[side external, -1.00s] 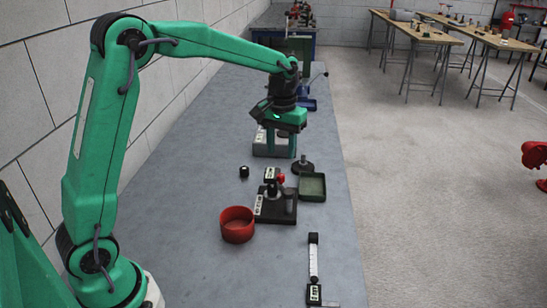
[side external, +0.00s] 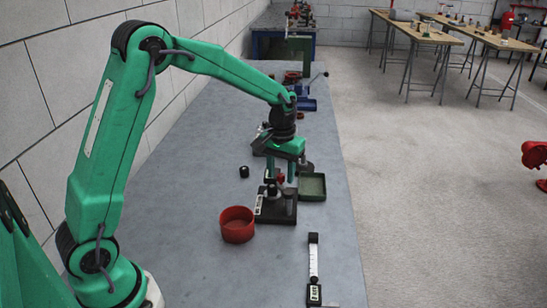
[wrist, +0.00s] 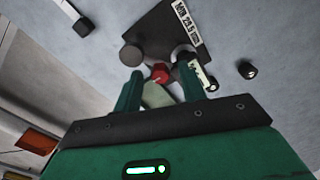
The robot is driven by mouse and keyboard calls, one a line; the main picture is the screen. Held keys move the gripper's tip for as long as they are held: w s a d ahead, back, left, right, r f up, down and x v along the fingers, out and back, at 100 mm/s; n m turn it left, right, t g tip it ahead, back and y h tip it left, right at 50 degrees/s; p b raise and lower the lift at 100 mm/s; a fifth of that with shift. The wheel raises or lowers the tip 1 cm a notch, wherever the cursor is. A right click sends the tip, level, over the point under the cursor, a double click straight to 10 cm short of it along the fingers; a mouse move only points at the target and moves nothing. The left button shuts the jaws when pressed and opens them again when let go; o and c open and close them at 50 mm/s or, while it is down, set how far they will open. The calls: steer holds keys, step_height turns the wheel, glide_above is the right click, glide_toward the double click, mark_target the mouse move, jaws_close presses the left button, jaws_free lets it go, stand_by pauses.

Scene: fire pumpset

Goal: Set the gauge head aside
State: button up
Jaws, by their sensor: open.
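A dark fixture (side external: 276,207) with a white label stands on the bench, its base also in the wrist view (wrist: 165,30). A small red part (side external: 281,177) sits over it, and it shows between my fingers in the wrist view (wrist: 160,73). A black piece with a white label (wrist: 197,76) lies beside the right finger. A pale greenish surface (wrist: 158,96) lies between the fingers. Which of these is the gauge head, I cannot tell for sure. My gripper (side external: 280,175) points down over the fixture, open, with its fingers (wrist: 160,78) apart; contact is unclear.
A red round bowl (side external: 237,225) stands left of the fixture, and a green tray (side external: 312,187) stands to its right. A small black cap (side external: 244,171) lies to the left. A labelled strip tool (side external: 314,268) lies near the front. The bench between has free room.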

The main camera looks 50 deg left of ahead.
jaws_close()
steer(key=shift+w+m, duration=0.1)
steer(key=shift+m, duration=0.2)
steer(key=shift+w+d+r+m, duration=0.1)
steer(key=shift+w+d+m, duration=0.55)
steer(key=shift+m, duration=1.95)
steer(key=shift+w+d+m, duration=0.4)
steer(key=shift+d+m, duration=0.3)
steer(key=shift+m, duration=1.9)
steer(key=shift+w+d+r+m, duration=0.1)
steer(key=shift+w+d+m, duration=0.55)
steer(key=shift+m, duration=1.95)
steer(key=shift+s, duration=0.1)
steer(key=shift+d, duration=0.1)
